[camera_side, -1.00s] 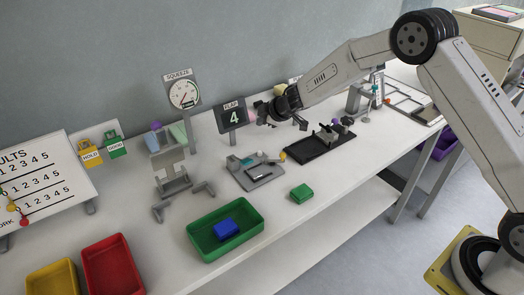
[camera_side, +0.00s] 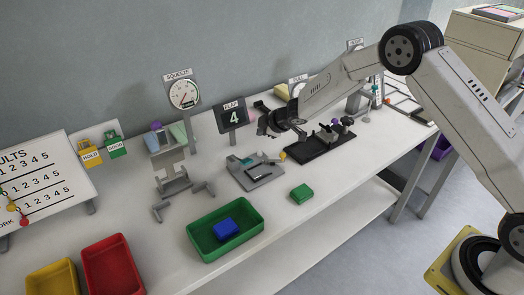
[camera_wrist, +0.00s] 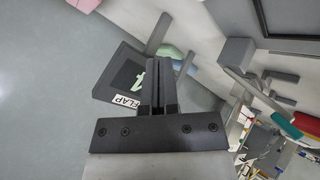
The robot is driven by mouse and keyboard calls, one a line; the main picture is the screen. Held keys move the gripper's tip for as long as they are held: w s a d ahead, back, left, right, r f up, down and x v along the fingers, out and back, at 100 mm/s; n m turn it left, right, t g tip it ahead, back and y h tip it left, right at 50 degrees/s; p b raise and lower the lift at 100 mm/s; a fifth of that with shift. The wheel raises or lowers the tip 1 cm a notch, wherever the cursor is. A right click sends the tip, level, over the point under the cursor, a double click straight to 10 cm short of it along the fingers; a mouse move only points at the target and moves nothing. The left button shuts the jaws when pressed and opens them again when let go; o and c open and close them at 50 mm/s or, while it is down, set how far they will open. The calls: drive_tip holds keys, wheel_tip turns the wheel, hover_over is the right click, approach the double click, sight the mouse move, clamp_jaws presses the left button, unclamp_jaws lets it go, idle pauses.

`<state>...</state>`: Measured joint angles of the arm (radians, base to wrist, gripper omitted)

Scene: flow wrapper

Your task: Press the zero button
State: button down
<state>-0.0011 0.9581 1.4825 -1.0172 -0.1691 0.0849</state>
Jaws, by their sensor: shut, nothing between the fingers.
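My gripper (camera_side: 268,130) is shut and empty. In the side view it hangs above the bench, just right of the FLAP display sign (camera_side: 232,114), which shows a 4. In the wrist view my shut fingers (camera_wrist: 171,85) overlap the FLAP sign (camera_wrist: 115,82), which appears turned and partly covered. A flap device (camera_side: 256,170) with a grey base, a teal part and a yellow knob sits below and in front of my gripper. No button marked zero can be made out in either view.
A SQUEEZE dial (camera_side: 184,94) stands left over a grey fixture (camera_side: 168,165). A black tray (camera_side: 322,147) with small parts lies right of my gripper. A green block (camera_side: 301,193) and green bin (camera_side: 203,240) are nearer the front edge. Clear bench lies between them.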

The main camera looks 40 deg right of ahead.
hover_over(262, 156)
drive_tip(key=shift+f, duration=2.5)
drive_tip(key=shift+f, duration=0.85)
idle(1.3)
drive_tip(key=shift+r, duration=0.85)
drive_tip(key=shift+r, duration=0.1)
drive_tip(key=shift+r, duration=2.45)
